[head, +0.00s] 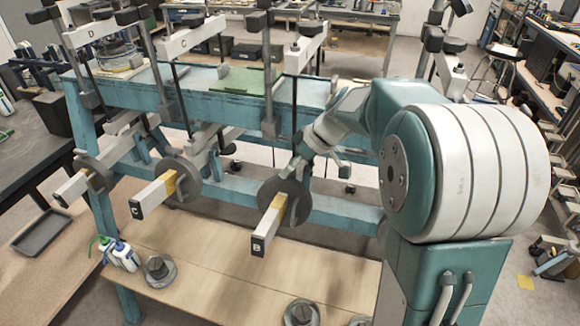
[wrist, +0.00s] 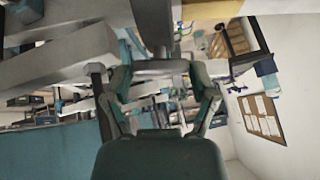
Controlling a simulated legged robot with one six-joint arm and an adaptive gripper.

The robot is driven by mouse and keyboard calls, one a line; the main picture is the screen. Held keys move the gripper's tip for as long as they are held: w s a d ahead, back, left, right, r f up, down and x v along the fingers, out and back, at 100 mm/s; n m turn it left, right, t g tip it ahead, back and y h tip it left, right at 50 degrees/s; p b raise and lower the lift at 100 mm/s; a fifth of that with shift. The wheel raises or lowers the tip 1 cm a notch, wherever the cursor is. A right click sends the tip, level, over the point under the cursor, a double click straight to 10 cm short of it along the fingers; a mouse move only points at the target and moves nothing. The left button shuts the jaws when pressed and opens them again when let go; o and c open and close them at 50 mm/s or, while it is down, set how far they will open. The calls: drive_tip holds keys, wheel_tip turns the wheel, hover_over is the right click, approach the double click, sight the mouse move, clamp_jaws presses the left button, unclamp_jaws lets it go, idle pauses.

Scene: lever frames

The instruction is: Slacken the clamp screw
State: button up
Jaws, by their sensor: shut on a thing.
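My gripper (head: 306,152) reaches in from the right to the blue lever frame (head: 225,193), just behind the dark round weight (head: 284,199) on the arm marked B (head: 266,232). In the wrist view my gripper's two fingers (wrist: 160,82) are closed in on a pale grey crosspiece, seemingly the clamp screw (wrist: 160,67), below a dark upright post (wrist: 153,25). The fingers' exact contact is too small and blurred to make out. In the head view the clamp screw cannot be told apart from the gripper and weight.
Similar weighted arms, one marked C (head: 150,197), stick out to the left. A wooden board (head: 220,265) in front carries loose weights (head: 158,270) and bottles (head: 122,254). A grey tray (head: 42,232) lies far left. Upright rods and posts crowd the frame.

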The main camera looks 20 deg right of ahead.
drive_tip(key=shift+f+n, duration=0.1)
drive_tip(key=shift+n, duration=0.4)
drive_tip(key=shift+g+y, duration=0.3)
drive_tip(key=shift+g, duration=0.1)
drive_tip(key=o, duration=1)
drive_tip(key=v, duration=1.2)
drive_tip(key=shift+a, duration=0.1)
